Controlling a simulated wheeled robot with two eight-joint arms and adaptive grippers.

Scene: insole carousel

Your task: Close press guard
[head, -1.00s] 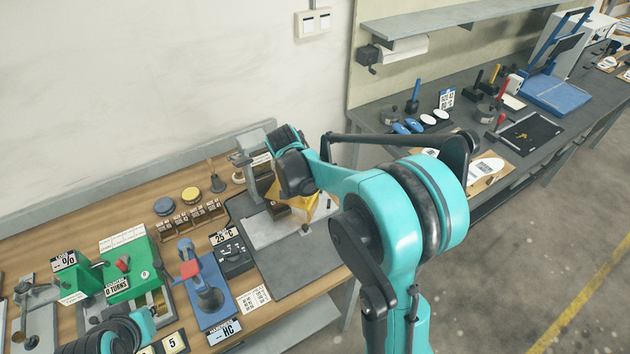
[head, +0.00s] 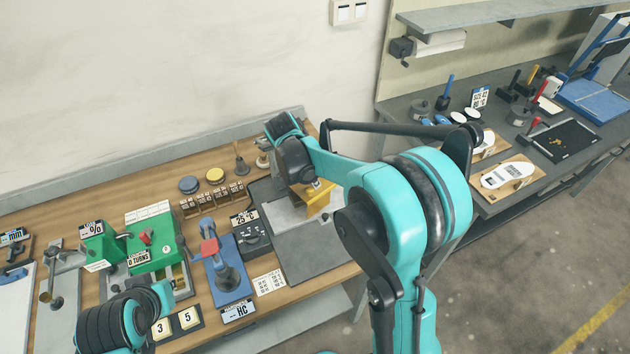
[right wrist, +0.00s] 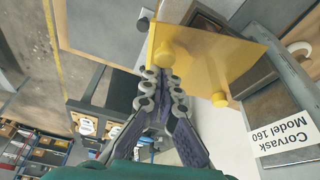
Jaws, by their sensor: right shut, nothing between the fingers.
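The yellow press guard (head: 321,204) is on the grey press at the right end of the wooden bench, partly hidden by my right arm. In the right wrist view the guard (right wrist: 205,55) is a tilted yellow panel with two round yellow knobs. My right gripper (right wrist: 163,78) is shut and empty, its fingertips close to the guard's lower left edge; I cannot tell if they touch it. In the head view the gripper (head: 316,184) is mostly hidden behind its wrist. My left gripper is out of view; only part of its arm shows at bottom left.
The press carries a white "Corvask Model 160" label (right wrist: 285,143). Left of its dark mat stand a black control box (head: 250,238), a blue tool with a red part (head: 228,272) and a green machine (head: 152,240). A second, grey bench (head: 500,130) stands at the right.

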